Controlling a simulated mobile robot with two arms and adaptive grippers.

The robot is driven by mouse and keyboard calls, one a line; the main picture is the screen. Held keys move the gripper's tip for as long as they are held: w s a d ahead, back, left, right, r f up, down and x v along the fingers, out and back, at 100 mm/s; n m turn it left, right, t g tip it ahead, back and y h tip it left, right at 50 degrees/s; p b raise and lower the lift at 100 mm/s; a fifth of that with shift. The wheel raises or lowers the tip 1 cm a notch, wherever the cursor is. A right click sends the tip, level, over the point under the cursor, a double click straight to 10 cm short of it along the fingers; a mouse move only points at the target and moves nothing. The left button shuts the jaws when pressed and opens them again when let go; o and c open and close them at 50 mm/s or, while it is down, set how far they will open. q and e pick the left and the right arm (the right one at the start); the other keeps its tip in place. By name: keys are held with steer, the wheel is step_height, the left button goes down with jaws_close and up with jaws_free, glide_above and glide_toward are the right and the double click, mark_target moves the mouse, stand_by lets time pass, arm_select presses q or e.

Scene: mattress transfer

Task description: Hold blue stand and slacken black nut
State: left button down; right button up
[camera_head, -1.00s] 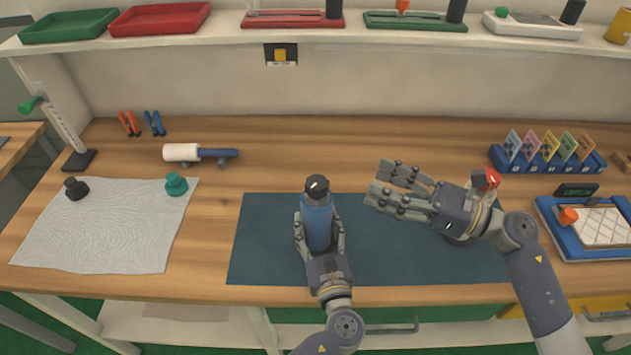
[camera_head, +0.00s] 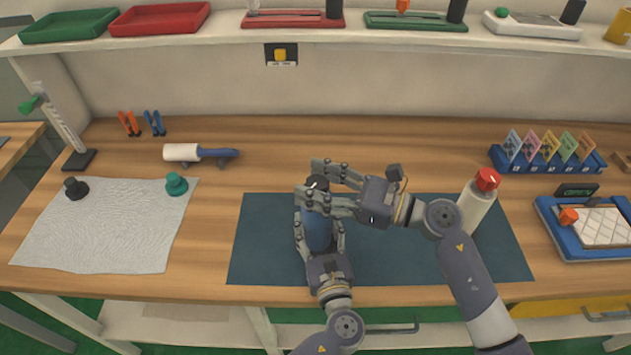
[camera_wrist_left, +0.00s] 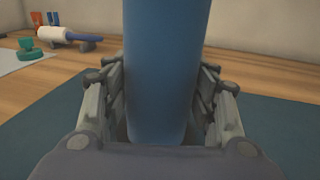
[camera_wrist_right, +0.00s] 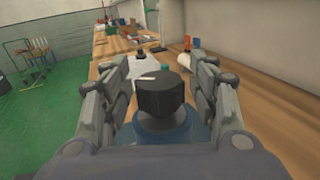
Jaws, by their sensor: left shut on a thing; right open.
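The blue stand (camera_head: 317,231) is upright on the dark blue mat, with the black nut (camera_head: 317,183) on its top. My left gripper (camera_head: 320,238) is shut on the stand's body, and the left wrist view shows its fingers on both sides of the blue cylinder (camera_wrist_left: 165,75). My right gripper (camera_head: 328,187) is open, its fingers either side of the nut. In the right wrist view the nut (camera_wrist_right: 160,97), with a white mark on top, sits between the spread fingers, with gaps visible on both sides.
A white bottle with a red cap (camera_head: 477,205) stands on the mat (camera_head: 400,262) right of my right arm. A grey cloth (camera_head: 100,230) with a black knob (camera_head: 75,188) and a green knob (camera_head: 176,184) lies at left. A white and blue roller (camera_head: 200,153) lies behind.

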arm_select(q)
steer(key=shift+r, duration=0.1)
arm_select(e)
steer(key=shift+a, duration=0.1)
steer(key=c, duration=1.1)
steer(key=shift+w, duration=0.1)
steer(key=shift+n+g+y, duration=0.4)
steer(key=shift+n+g, duration=0.65)
steer(key=shift+g, duration=0.55)
steer(key=shift+n+g+y, duration=0.4)
steer(key=shift+n+g, duration=0.65)
steer(key=shift+g, duration=0.55)
steer(key=o, duration=1.1)
